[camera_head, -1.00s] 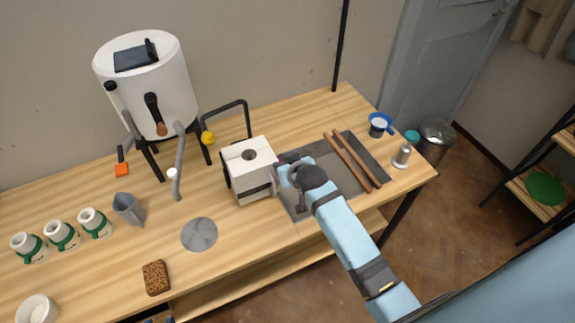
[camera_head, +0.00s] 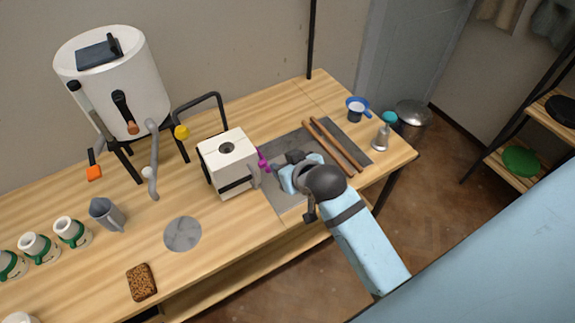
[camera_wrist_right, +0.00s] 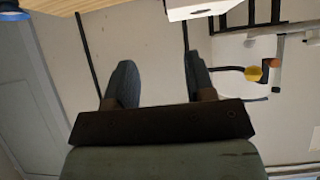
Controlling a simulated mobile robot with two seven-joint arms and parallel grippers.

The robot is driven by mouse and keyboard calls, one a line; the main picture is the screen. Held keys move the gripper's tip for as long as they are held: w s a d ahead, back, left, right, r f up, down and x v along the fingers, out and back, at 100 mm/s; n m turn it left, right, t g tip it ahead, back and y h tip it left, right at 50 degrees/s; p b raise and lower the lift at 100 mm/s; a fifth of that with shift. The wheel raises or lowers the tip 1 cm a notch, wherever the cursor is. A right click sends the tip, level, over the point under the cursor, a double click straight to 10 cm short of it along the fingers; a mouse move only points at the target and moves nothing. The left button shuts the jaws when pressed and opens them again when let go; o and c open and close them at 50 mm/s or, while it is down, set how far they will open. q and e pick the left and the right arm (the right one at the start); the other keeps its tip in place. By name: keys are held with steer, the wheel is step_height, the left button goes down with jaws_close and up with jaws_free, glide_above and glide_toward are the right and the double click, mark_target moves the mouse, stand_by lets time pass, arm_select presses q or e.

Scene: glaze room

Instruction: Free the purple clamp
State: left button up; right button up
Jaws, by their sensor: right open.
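The purple clamp (camera_head: 263,160) is on the right side of the white block-shaped mould (camera_head: 214,157), which has a round hole in its top and a dark band around it. The mould stands on the wooden bench. My right gripper (camera_head: 286,166) is to the right of the clamp, over the grey board, apart from it as far as I can tell. In the wrist view its two fingers (camera_wrist_right: 160,80) are spread with nothing between them. The mould's edge (camera_wrist_right: 203,10) shows at the top there; the clamp does not show. My left gripper is not in view.
Two wooden rods (camera_head: 334,146) lie on the grey board (camera_head: 283,202). A blue-rimmed cup (camera_head: 357,107) and a teal-topped shaker (camera_head: 383,134) stand to the right. A white tank (camera_head: 112,82) stands behind on the left.

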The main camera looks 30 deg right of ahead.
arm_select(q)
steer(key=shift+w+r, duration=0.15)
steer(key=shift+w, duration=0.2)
